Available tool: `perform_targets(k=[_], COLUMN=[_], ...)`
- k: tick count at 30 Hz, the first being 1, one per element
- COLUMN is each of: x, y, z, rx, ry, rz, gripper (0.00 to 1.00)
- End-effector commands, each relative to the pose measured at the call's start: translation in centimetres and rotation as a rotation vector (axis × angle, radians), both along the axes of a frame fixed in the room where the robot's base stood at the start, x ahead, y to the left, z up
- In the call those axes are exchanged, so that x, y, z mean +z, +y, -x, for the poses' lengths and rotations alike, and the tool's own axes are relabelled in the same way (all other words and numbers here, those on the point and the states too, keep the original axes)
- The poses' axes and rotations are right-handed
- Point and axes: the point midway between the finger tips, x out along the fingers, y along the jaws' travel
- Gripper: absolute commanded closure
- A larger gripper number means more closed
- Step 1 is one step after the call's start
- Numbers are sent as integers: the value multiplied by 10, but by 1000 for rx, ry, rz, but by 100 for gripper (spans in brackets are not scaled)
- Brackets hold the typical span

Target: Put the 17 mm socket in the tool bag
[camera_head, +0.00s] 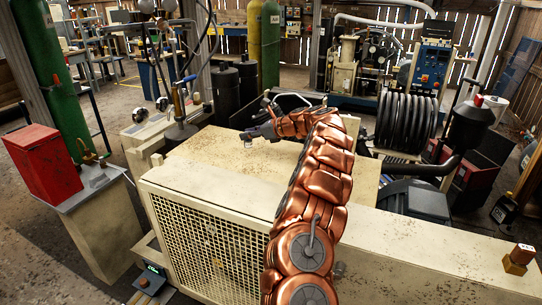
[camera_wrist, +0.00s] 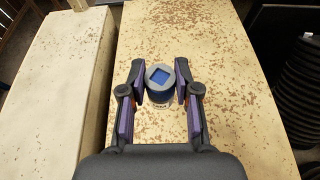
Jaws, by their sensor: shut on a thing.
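My gripper (camera_wrist: 160,84) is shut on a short round socket (camera_wrist: 160,76) with a blue square recess in its top, a grey rim and a dark blue band. The socket stands upright between the two fingers, above the worn cream top (camera_wrist: 215,75) of the compressor housing. I cannot read its size. In the head view my gripper (camera_head: 252,134) is at the end of my copper-coloured arm, over that cream top, and the socket is very small there. I cannot make out a tool bag with certainty in either view.
A red box (camera_head: 42,163) stands on a cabinet at left, by a green cylinder (camera_head: 47,75). A gauge fitting (camera_head: 180,110) rises left of the cream top. Dark ribbed coils (camera_head: 407,122) and a black filter (camera_head: 470,122) stand at right.

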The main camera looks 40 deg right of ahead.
Motion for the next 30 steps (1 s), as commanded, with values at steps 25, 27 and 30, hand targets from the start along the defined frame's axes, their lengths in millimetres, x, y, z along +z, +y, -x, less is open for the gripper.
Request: perform_targets(k=[25, 27, 30], x=[38, 32, 16], y=[-50, -49, -47], z=[36, 37, 37], rx=[216, 222, 225], ry=[0, 0, 2], rz=[-1, -2, -4], gripper=[100, 100, 100])
